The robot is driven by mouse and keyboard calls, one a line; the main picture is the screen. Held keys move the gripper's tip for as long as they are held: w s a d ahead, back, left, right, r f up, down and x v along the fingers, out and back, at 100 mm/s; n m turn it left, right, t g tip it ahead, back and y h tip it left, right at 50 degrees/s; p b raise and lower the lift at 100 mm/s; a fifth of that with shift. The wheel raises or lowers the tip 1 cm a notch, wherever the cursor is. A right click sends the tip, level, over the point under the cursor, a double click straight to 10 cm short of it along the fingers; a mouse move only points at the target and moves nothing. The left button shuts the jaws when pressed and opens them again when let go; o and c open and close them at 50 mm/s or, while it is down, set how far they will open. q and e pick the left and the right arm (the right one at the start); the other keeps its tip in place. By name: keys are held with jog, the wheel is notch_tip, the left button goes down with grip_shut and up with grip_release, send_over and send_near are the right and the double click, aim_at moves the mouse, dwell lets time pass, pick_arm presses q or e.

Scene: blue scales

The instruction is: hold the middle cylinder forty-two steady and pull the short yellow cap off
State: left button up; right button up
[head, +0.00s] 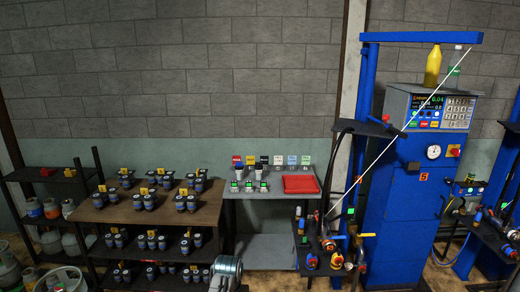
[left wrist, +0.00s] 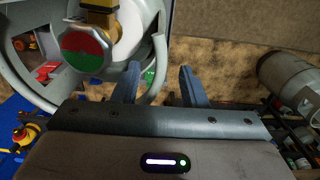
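In the left wrist view my left gripper (left wrist: 160,75) is open, its two dark fingers apart with nothing held between them. Just beyond its left finger is a grey cylinder (left wrist: 158,18) with a round collar and a brass valve topped by a red-and-green handwheel (left wrist: 88,50). A second grey cylinder (left wrist: 288,80) lies across the right edge of that view. No number forty-two is readable, so I cannot tell which is the middle cylinder. I cannot make out a short yellow cap for certain. My right gripper is not recognisable in either view.
A brown table (head: 155,218) holds several small dark valve sets with yellow tags. A grey bench (head: 270,210) carries a red tray (head: 300,185). A blue scale cabinet (head: 405,215) stands right, with a yellow bottle (head: 433,68) on top. Several cylinders (head: 8,268) crowd the left.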

pick_arm(q)
notch_tip(320, 180, up, 11)
jog(key=s+a+f+n+t, duration=0.1)
jog(key=s+a+f, duration=0.4)
jog(key=s+a, duration=0.3)
jog(key=s+a+f+t, duration=0.1)
jog(key=s+a+f, duration=0.4)
jog(key=s, duration=0.5)
jog(key=s+a+r+m+t+y, duration=0.1)
jog(key=s+a+r, duration=0.2)
jog(key=s, duration=0.7)
jog(key=s+a+r+m+t, duration=0.1)
jog(key=s+a+r, duration=0.1)
jog(key=s, duration=0.9)
notch_tip(320, 180, down, 36)
jog(key=a+r+g+b, duration=0.1)
jog(key=a+g+b, duration=0.15)
jog(key=b, duration=0.45)
jog(key=s+a+f+b, duration=0.1)
jog(key=s+f+b, duration=0.2)
jog(key=s+f, duration=0.6)
jog(key=s+f+b, duration=0.3)
jog(key=s+f, duration=0.6)
jog(key=f, duration=0.9)
jog(key=shift+s+a+n, duration=0.3)
jog(key=shift+s+a, duration=0.05)
jog(key=shift+s, duration=0.05)
